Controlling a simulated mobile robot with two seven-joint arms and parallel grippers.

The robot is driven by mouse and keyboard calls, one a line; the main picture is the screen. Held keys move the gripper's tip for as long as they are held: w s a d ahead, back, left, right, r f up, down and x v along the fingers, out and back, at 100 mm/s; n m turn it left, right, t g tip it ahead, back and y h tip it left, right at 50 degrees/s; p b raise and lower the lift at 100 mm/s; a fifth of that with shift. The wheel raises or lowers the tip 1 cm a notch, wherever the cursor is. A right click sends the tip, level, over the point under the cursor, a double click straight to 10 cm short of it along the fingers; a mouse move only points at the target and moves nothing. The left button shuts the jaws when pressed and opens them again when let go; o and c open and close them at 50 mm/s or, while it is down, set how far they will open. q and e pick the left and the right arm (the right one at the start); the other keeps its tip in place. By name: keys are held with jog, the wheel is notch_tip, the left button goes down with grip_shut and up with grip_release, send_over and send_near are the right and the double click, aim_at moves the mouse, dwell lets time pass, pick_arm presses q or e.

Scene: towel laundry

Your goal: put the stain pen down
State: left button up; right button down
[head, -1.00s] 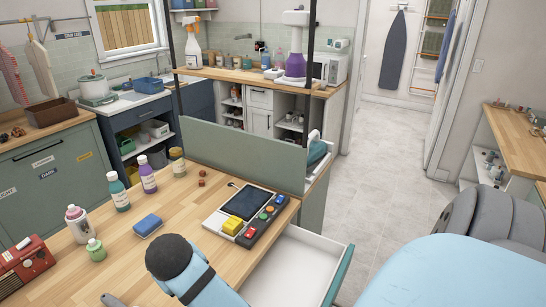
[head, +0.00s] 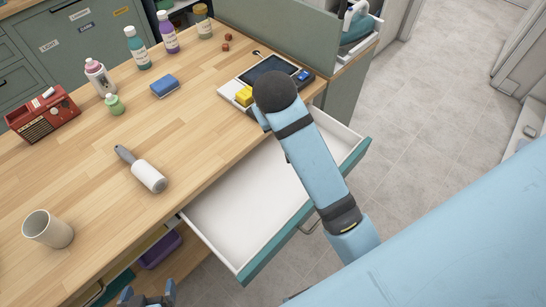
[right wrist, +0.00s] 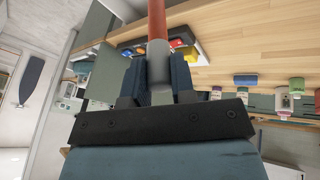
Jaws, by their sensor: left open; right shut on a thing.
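The stain pen (right wrist: 157,28) shows in the right wrist view as a red-orange and grey cylinder between the fingers of my right gripper (right wrist: 158,72). The gripper is shut on its grey part, and the red part points away toward the table side. In the head view my right arm's dark rounded joint hides the pen and most of that gripper, over the front of the console. My left gripper (head: 148,298) is open and empty at the bottom edge of the head view, below the table's front edge.
The wooden table (head: 85,190) has wide bare patches. On it are a lint roller (head: 142,170), mug (head: 47,229), blue sponge (head: 164,86), red radio (head: 43,114), several bottles and a console (head: 232,93). An open white drawer (head: 240,200) juts from the table, its visible inside empty.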

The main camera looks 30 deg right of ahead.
jog(key=shift+s+d, duration=0.2)
jog(key=shift+d, duration=0.4)
jog(key=shift+w+d, duration=0.1)
jog(key=shift+d, duration=0.05)
jog(key=w+a+r+n+g+y, duration=0.2)
jog(key=w+a+n+y, duration=0.3)
jog(key=a+n, duration=0.7)
pick_arm(q)
jog(key=shift+d+r+p, duration=0.5)
jog(key=shift+r+p, duration=0.2)
jog(key=shift+p, duration=0.2)
pick_arm(e)
jog(key=s+d+f+n+g, duration=0.1)
jog(key=f+n, duration=0.3)
jog(key=f, duration=0.6)
jog(key=s+d+f+n+g+y, duration=0.1)
jog(key=f+n, duration=0.4)
jog(key=f, duration=0.5)
jog(key=shift+s+d+f+n+g, duration=0.3)
jog(key=shift+s+g, duration=0.2)
jog(key=shift+s, duration=0.3)
jog(key=shift+f, duration=0.15)
